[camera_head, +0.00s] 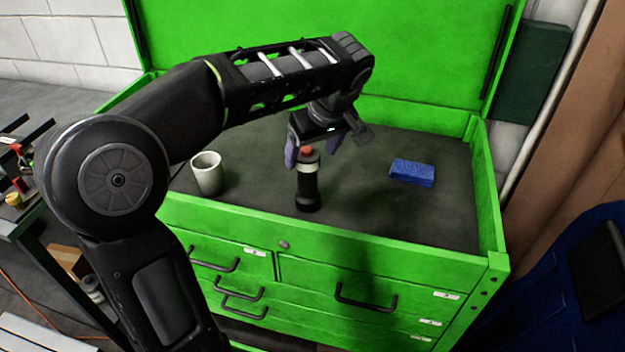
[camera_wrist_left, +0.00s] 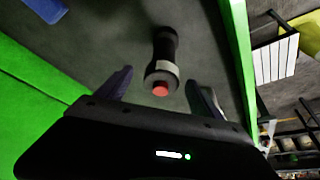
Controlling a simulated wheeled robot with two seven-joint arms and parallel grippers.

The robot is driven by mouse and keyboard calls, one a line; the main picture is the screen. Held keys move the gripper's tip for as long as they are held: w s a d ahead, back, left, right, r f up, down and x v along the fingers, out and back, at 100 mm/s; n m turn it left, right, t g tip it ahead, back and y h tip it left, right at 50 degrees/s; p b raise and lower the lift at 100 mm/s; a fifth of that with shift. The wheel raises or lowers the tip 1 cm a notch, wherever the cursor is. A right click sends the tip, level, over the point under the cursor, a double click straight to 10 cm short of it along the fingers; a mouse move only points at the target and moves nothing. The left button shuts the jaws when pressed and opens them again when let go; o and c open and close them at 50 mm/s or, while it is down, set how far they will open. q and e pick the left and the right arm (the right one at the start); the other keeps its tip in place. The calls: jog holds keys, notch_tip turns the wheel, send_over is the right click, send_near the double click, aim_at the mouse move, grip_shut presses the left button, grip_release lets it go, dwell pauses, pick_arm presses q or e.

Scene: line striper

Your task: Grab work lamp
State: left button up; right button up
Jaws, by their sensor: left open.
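The work lamp (camera_head: 307,186) is a black cylinder with a pale band and a red top. It stands upright on the dark top of the green tool chest, near its front edge. My left gripper (camera_head: 312,158) is open just behind and above the lamp's red top. In the left wrist view the lamp (camera_wrist_left: 163,58) shows ahead of the gripper (camera_wrist_left: 160,85), between the lines of its two fingers, with its red end nearest. The fingers are not closed on it. My right gripper is in neither view.
A white cup (camera_head: 207,174) stands left of the lamp and a blue sponge-like block (camera_head: 412,172) lies to the right. The green chest (camera_head: 350,248) has raised rims and an upright lid behind. Its dark top is clear between these things.

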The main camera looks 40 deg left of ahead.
aim_at(307, 180)
pick_arm(q)
jog(key=shift+s+a, duration=0.1)
jog(key=shift+x, duration=1.3)
jog(key=shift+a+f+p, duration=0.15)
jog(key=shift+f+p, duration=0.4)
jog(key=shift+p, duration=0.15)
jog(key=p+x, duration=0.1)
jog(key=x, duration=0.2)
jog(key=shift+a+f, duration=0.1)
jog(key=shift+f, duration=0.4)
jog(key=shift+c, duration=0.2)
